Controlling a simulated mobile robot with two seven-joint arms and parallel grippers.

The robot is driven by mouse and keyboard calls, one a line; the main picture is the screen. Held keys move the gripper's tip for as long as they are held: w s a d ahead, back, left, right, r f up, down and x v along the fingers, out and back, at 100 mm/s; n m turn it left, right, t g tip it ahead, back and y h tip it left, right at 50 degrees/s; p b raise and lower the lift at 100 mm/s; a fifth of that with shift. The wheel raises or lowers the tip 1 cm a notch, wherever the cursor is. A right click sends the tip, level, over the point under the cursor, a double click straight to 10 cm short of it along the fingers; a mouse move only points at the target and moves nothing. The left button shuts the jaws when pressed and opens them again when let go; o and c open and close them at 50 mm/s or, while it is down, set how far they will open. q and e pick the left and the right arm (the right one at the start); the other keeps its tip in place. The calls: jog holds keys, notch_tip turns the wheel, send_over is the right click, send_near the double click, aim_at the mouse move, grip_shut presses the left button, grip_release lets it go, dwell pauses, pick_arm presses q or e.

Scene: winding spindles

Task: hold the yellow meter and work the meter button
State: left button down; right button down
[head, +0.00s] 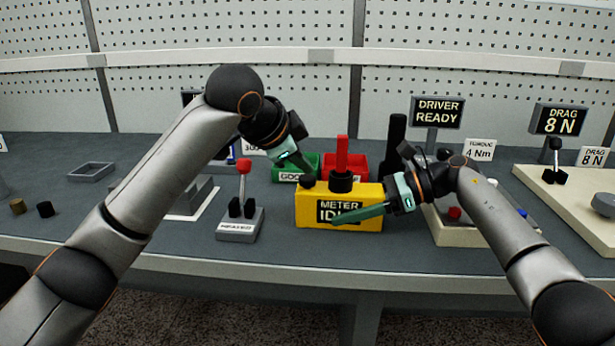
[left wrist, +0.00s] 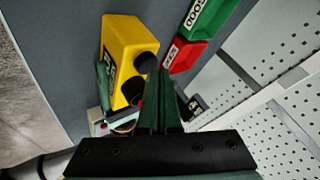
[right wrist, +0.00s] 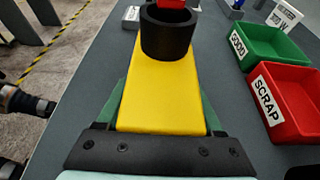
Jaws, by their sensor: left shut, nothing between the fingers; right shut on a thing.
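The yellow meter (head: 312,207) stands on the bench, its dark label reading METER and a partly covered second line. My right gripper (head: 362,212) is shut across the meter; its green fingers flank the yellow body in the right wrist view (right wrist: 160,90). The black round meter button (head: 307,182) is on top at the meter's left end. My left gripper (head: 306,167) is shut and empty, fingertips just above the button; I cannot tell whether they touch.
Behind the meter are the green GOOD bin (head: 287,175) and the red SCRAP bin (right wrist: 290,100). A grey stand with a red-topped lever (head: 240,226) is left of the meter. The DRIVER READY sign (head: 438,111) stands behind right. Bench front is clear.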

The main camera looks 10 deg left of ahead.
aim_at(303, 179)
pick_arm(q)
jog(key=shift+f, duration=0.55)
pick_arm(e)
jog(key=shift+f, duration=0.15)
dwell(0.5)
pick_arm(q)
jog(key=shift+r, duration=0.95)
jog(key=shift+r, duration=2.5)
pick_arm(e)
grip_release()
